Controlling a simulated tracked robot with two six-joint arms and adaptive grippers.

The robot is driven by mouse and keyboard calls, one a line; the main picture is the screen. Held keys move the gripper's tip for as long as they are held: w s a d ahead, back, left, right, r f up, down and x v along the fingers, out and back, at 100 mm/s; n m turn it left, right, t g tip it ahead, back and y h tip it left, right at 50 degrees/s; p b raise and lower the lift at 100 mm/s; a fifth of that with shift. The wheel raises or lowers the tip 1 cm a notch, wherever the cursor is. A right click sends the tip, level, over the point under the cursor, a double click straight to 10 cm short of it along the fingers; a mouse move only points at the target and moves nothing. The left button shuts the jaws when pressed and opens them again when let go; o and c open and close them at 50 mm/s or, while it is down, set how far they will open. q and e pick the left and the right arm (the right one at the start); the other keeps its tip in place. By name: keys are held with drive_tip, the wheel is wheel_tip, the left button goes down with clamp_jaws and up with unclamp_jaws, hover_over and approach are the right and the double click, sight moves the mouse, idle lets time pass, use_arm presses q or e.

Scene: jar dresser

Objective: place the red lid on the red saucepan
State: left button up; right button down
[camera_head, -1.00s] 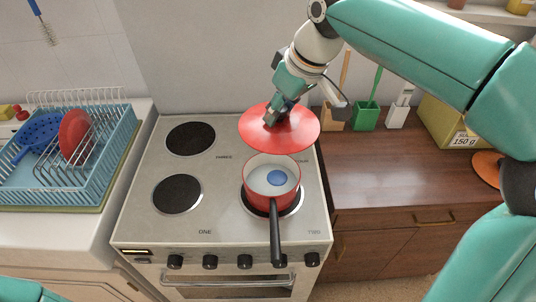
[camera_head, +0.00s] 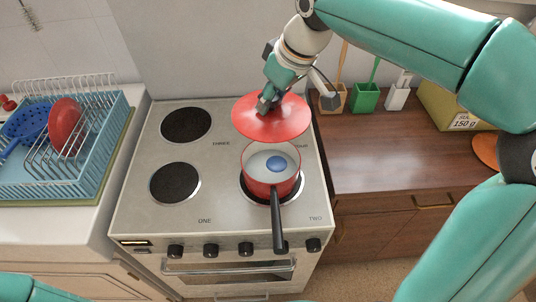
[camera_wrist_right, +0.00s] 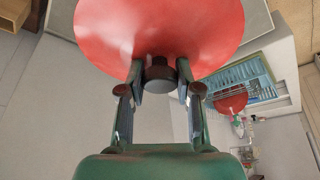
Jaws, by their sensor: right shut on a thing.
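The red lid (camera_head: 288,122) is a wide shallow disc. It hangs above and behind the red saucepan (camera_head: 258,187), apart from it. My right gripper (camera_head: 266,104) is shut on the lid's dark knob. The right wrist view shows the knob (camera_wrist_right: 158,74) between the fingers, with the lid (camera_wrist_right: 160,25) beyond. The saucepan stands upright and open on the front right burner, its black handle (camera_head: 278,228) pointing to the front. A blue round thing (camera_head: 276,163) lies inside it. My left gripper is not in view.
The stove's other burners, such as the front left one (camera_head: 175,183), are bare. A blue dish rack (camera_head: 100,172) with a red plate (camera_head: 65,122) stands at left. Green, white and wooden utensil holders and a yellow box (camera_head: 448,108) stand at the back right. The brown counter (camera_head: 375,160) is mostly clear.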

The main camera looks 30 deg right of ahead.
wheel_tip(320, 180, down, 17)
idle(0.4)
drive_tip(key=shift+f, duration=0.2)
drive_tip(key=shift+f, duration=0.15)
drive_tip(key=c, duration=0.8)
unclamp_jaws()
drive_tip(key=shift+r, duration=0.2)
